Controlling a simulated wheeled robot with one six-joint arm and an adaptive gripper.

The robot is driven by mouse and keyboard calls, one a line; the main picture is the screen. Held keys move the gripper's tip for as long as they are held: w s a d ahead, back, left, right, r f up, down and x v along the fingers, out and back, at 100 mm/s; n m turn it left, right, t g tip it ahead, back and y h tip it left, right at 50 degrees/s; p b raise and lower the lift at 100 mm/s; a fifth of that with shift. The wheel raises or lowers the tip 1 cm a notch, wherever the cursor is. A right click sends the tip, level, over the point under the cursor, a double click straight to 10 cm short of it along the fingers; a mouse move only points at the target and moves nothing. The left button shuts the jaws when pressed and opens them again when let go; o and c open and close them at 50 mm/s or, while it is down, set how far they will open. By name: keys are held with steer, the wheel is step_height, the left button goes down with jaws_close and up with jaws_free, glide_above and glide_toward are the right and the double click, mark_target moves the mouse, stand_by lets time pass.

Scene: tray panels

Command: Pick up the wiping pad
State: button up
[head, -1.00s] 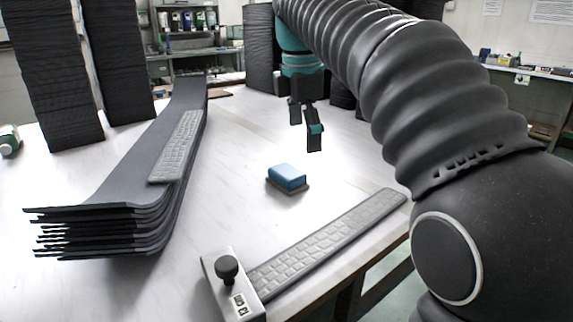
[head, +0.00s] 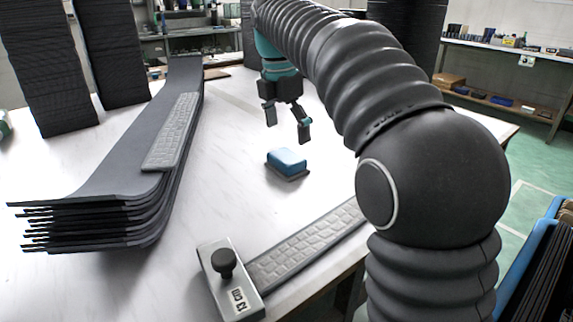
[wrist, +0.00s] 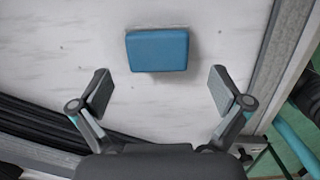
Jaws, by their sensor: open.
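The wiping pad is a small blue block with a grey underside (head: 287,161), lying on the white table (head: 215,200) in the head view. In the wrist view the pad (wrist: 157,50) lies ahead of the fingertips, between their lines and a little left of centre. My gripper (head: 287,128) is open and empty, above the table and just behind the pad in the head view. Its two fingers also show spread wide in the wrist view (wrist: 160,90). Nothing touches the pad.
A stack of curved dark panels (head: 130,180) with a grey textured strip (head: 172,132) on top stands left of the pad. A grey strip (head: 305,247) with a black-knobbed box (head: 230,280) lies along the front edge. Tall dark stacks (head: 110,50) stand at the back.

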mark_target(286, 156)
steer(key=shift+w+a+f+b, duration=0.1)
steer(key=shift+f+b, duration=0.2)
steer(key=shift+f, duration=1.25)
steer(key=shift+w+f+b, duration=0.1)
steer(key=shift+f+b, duration=0.15)
steer(key=shift+f, duration=1.3)
steer(key=c, duration=0.9)
